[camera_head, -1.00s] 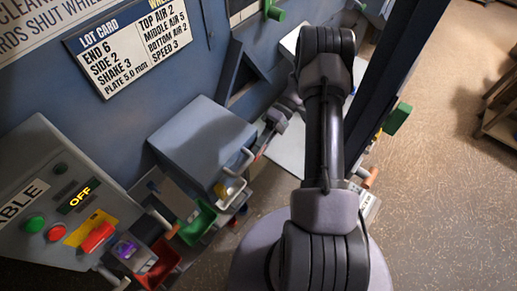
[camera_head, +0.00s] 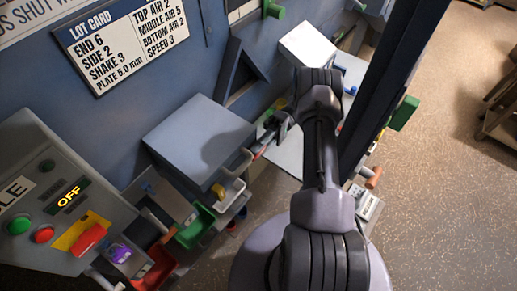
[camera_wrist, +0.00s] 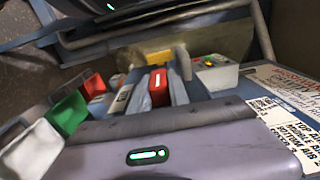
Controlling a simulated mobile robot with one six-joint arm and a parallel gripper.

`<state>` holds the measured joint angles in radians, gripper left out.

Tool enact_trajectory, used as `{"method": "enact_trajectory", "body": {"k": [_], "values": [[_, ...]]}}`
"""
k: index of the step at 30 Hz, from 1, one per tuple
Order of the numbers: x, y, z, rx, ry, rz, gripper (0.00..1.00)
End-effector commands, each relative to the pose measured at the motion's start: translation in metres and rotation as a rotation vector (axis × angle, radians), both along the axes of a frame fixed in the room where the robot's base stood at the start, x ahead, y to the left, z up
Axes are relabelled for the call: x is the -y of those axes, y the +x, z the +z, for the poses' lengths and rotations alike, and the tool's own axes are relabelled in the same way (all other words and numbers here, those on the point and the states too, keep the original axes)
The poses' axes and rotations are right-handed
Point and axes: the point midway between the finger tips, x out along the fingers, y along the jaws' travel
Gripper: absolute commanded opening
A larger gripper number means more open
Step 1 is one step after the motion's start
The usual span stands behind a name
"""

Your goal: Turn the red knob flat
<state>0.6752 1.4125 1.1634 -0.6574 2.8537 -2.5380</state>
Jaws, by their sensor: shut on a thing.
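A red knob (camera_wrist: 158,88) with a white line on its face shows in the wrist view, between the two grey fingers of my gripper (camera_wrist: 157,92). My gripper is shut on it, and the fingers hide its sides. The white line runs roughly along the fingers. In the head view my gripper (camera_head: 268,140) is beside the right edge of a grey box, with a small bit of red at its tip. Another red handle (camera_head: 87,239) sits on a yellow plate on the control panel at the lower left, away from my gripper.
The control panel (camera_head: 30,205) has green and red buttons and a lit OFF display. The grey box (camera_head: 200,140) stands left of my gripper. Green (camera_head: 195,228) and red (camera_head: 155,270) bins are below it. A dark post (camera_head: 385,90) rises right of my arm. Open floor lies farther right.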

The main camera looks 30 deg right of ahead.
Motion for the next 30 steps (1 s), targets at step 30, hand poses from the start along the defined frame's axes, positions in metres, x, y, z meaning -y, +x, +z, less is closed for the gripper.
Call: {"method": "enact_trajectory", "body": {"k": [30], "values": [[0.000,0.000,0.009,0.081,-0.219,0.000,0.31]]}}
